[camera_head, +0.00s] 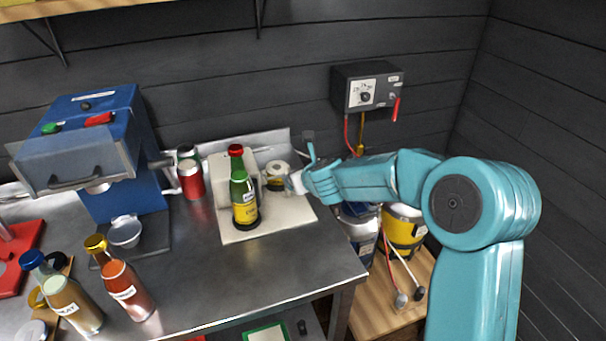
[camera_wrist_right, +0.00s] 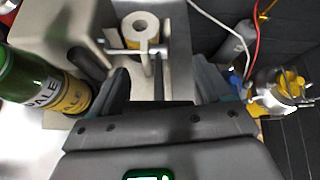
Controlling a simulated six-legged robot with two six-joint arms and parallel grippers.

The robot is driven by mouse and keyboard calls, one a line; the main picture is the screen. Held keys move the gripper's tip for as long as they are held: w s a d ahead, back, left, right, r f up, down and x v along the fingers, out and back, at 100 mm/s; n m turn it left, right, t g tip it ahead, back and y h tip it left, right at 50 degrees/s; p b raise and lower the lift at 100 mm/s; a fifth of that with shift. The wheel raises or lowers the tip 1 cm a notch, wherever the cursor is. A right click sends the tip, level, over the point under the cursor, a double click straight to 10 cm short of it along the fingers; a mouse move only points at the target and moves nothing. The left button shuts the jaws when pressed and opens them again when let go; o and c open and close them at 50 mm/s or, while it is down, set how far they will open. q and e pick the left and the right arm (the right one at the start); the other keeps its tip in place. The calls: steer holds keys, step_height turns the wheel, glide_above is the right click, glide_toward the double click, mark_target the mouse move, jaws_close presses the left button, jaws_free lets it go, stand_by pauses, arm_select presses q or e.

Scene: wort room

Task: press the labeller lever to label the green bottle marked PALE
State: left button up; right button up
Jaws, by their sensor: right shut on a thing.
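The green bottle marked PALE (camera_head: 244,195) stands upright on the pale base of the labeller (camera_head: 285,212). It has a red cap and a yellow label on its body. In the right wrist view the bottle (camera_wrist_right: 45,82) is at the left edge, and PALE is readable on it. The labeller's white roll (camera_wrist_right: 140,28) is at the top. My right gripper (camera_head: 298,182) is at the labeller's right side, beside the bottle and apart from it. It is shut on the labeller lever (camera_wrist_right: 158,78), which is partly hidden by the fingers. My left gripper is out of view.
A blue machine (camera_head: 105,150) with a clear guard stands at the left. A red can (camera_head: 190,180) is between it and the labeller. Two more bottles, one orange (camera_head: 125,290) and one with a blue cap (camera_head: 70,302), are at front left. The front middle worktop is clear.

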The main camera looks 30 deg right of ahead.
steer(key=shift+a+r, duration=0.1)
steer(key=shift+r, duration=0.1)
steer(key=o, duration=1.4)
steer(key=shift+w+a, duration=0.1)
steer(key=shift+o, duration=0.2)
steer(key=shift+s+r, duration=0.2)
steer(key=shift+s, duration=0.25)
steer(key=p+v, duration=0.2)
steer(key=v, duration=1.3)
steer(key=shift+p, duration=0.4)
steer(key=shift+s+a+r, duration=0.1)
steer(key=shift+a, duration=0.05)
